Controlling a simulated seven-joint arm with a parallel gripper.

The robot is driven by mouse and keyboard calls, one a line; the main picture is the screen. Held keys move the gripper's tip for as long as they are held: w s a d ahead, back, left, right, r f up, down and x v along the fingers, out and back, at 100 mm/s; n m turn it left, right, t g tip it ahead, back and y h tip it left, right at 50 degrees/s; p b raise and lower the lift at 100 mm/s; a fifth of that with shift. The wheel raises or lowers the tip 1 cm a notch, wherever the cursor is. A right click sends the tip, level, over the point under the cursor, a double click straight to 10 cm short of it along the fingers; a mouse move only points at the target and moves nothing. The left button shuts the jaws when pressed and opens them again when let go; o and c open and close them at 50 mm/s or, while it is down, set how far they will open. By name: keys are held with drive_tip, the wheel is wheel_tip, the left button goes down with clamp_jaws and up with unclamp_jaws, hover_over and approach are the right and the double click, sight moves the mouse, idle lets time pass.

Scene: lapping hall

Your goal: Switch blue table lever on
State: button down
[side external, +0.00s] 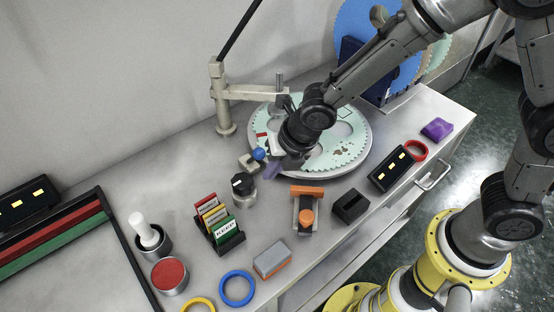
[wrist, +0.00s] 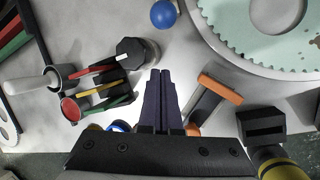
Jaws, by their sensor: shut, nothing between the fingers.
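The blue table lever shows as a blue ball knob (side external: 258,154) on a small pale base (side external: 249,164), beside the toothed round table. In the wrist view the blue knob (wrist: 164,14) is at the top edge, beyond my fingertips; its base is not clear there. My gripper (side external: 271,171) has dark purple fingers and is just right of and below the knob in the side view. In the wrist view my gripper (wrist: 160,71) is shut and empty, its tips pointing toward the knob with a gap between. Whether the lever is on cannot be told.
The pale green toothed table (side external: 350,160) lies behind and right of the gripper. A black-topped knob (side external: 243,186), a rack of coloured cards (side external: 219,222) and an orange-handled clamp (side external: 306,208) stand nearby. A post with an arm (side external: 222,100) rises behind. Bare bench lies between these.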

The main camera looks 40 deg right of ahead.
sight(255, 157)
drive_tip(key=x, duration=0.3)
drive_tip(key=shift+w+f, duration=0.1)
drive_tip(key=shift+f, duration=0.25)
drive_tip(key=shift+w+d+r, duration=0.15)
drive_tip(key=shift+w+d, duration=0.05)
drive_tip(key=shift+w, duration=0.45)
drive_tip(key=shift+w+d+r, duration=0.65)
drive_tip(key=shift+w+r, duration=0.1)
drive_tip(key=shift+w, duration=0.15)
